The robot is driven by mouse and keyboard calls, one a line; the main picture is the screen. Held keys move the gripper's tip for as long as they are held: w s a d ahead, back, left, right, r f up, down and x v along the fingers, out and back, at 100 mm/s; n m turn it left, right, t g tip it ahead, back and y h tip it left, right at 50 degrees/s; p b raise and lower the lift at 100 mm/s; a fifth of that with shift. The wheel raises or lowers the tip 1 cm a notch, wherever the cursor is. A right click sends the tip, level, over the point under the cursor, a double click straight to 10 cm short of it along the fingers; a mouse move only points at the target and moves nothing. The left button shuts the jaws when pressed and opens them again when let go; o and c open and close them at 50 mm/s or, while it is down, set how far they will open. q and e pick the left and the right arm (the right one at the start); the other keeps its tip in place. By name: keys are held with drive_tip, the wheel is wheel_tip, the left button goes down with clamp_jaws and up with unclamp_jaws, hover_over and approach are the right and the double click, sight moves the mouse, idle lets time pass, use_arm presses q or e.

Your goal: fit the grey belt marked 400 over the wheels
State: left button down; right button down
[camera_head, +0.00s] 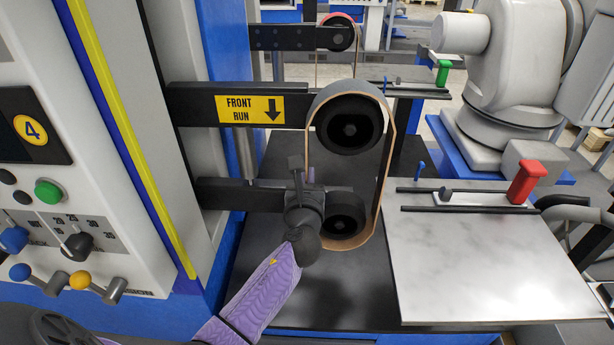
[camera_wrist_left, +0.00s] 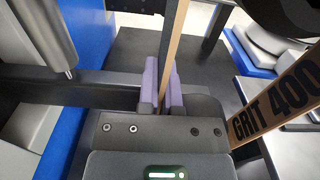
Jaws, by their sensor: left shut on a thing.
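The grey belt (camera_head: 337,90) has a tan inner side and loops around the black upper wheel (camera_head: 350,128) and the smaller lower wheel (camera_head: 346,222). It lies over the top of the upper wheel; its right run hangs beside the wheels and curves under the lower one. I cannot tell whether it is fully seated there. My left gripper (camera_head: 305,184) is shut on the belt's left run, beside the lower wheel. In the left wrist view, the belt strip (camera_wrist_left: 173,50) runs between the purple fingers (camera_wrist_left: 162,88); another stretch reads GRIT 400 (camera_wrist_left: 275,100). My right gripper is out of view.
A yellow FRONT RUN sign (camera_head: 250,109) with a down arrow sits on the upper bar. A second wheel (camera_head: 338,33) with a red-rimmed belt stands behind. A metal table (camera_head: 480,270) with a red-handled clamp (camera_head: 525,182) lies right. A control panel (camera_head: 50,200) stands left.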

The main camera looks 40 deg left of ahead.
use_arm(q)
drive_tip(key=shift+w, duration=0.15)
drive_tip(key=shift+x, duration=0.85)
drive_tip(key=shift+a, duration=0.1)
drive_tip(key=shift+f, duration=0.1)
drive_tip(key=shift+f+b, duration=0.3)
drive_tip(key=shift+b, duration=0.05)
